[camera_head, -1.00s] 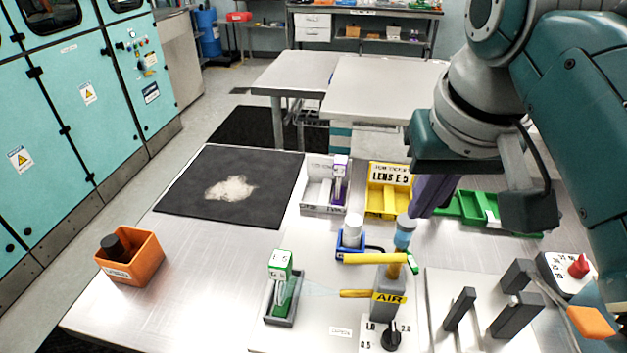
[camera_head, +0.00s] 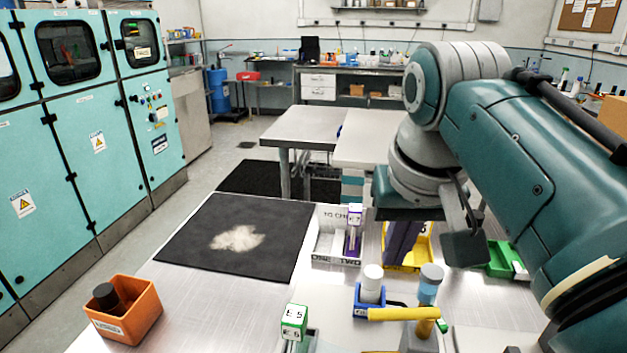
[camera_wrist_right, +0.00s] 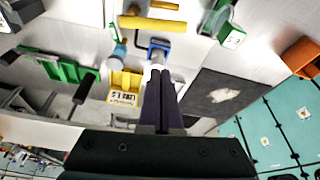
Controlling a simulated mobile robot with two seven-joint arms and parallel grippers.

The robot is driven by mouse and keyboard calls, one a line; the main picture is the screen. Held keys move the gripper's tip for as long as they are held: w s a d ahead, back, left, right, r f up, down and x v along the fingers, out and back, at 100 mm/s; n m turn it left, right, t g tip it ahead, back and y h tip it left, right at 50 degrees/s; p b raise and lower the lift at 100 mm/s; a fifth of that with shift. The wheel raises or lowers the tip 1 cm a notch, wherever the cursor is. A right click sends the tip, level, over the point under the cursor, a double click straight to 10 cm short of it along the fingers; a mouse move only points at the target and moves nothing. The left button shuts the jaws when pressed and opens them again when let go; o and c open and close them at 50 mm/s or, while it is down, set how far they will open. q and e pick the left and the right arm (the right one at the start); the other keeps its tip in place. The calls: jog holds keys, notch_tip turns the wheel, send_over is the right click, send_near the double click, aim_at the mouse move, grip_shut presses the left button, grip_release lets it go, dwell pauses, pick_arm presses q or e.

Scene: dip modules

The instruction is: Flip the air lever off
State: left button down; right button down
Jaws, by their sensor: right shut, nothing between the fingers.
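The yellow air lever (camera_head: 403,314) lies level across the top of the grey air post (camera_head: 420,342) at the bottom of the head view. A blue-and-grey cylinder (camera_head: 430,284) stands just behind it. The lever also shows at the top of the right wrist view (camera_wrist_right: 152,23). My right gripper (camera_head: 398,264) has dark purple fingers that point down, shut and empty. In the head view they appear beyond the lever, in front of the yellow bin. In the wrist view the fingertips (camera_wrist_right: 160,74) are apart from the lever. My left gripper is not in view.
A blue holder with a white-capped bottle (camera_head: 371,284) stands beside the lever. Behind are a white divided box (camera_head: 325,256), the yellow bin (camera_head: 425,258) and a green tray (camera_head: 500,262). A green-topped module (camera_head: 294,322) and an orange bin (camera_head: 145,318) are to the left.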

aim_at(404, 314)
jog(key=b+x, duration=0.2)
jog(key=x, duration=0.5)
jog(key=s+p, duration=0.2)
jog(key=s+r+p, duration=0.1)
jog(key=s+p, duration=0.1)
jog(key=shift+s+a+r, duration=0.1)
jog(key=shift+a, duration=0.1)
